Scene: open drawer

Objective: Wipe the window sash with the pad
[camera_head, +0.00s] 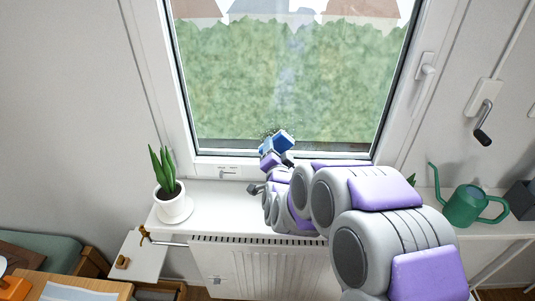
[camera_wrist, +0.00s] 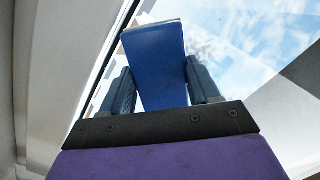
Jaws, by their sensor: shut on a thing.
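The blue pad (camera_head: 281,140) is in my gripper (camera_head: 272,153) at the lower middle of the window sash (camera_head: 182,97). In the wrist view, the pad (camera_wrist: 157,62) stands between the two dark fingers of my gripper (camera_wrist: 160,85), which is shut on it. The pad is close to the glass near the bottom of the pane; I cannot tell whether it touches. A dark speckled patch (camera_head: 268,134) shows on the lower glass around the pad. My arm hides part of the lower right frame and sill.
A potted plant (camera_head: 171,187) stands on the left of the sill (camera_head: 217,199). A green watering can (camera_head: 468,206) is at right, below a crank handle (camera_head: 484,122). The window handle (camera_head: 427,65) is on the right frame. A radiator (camera_head: 245,267) is below the sill.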

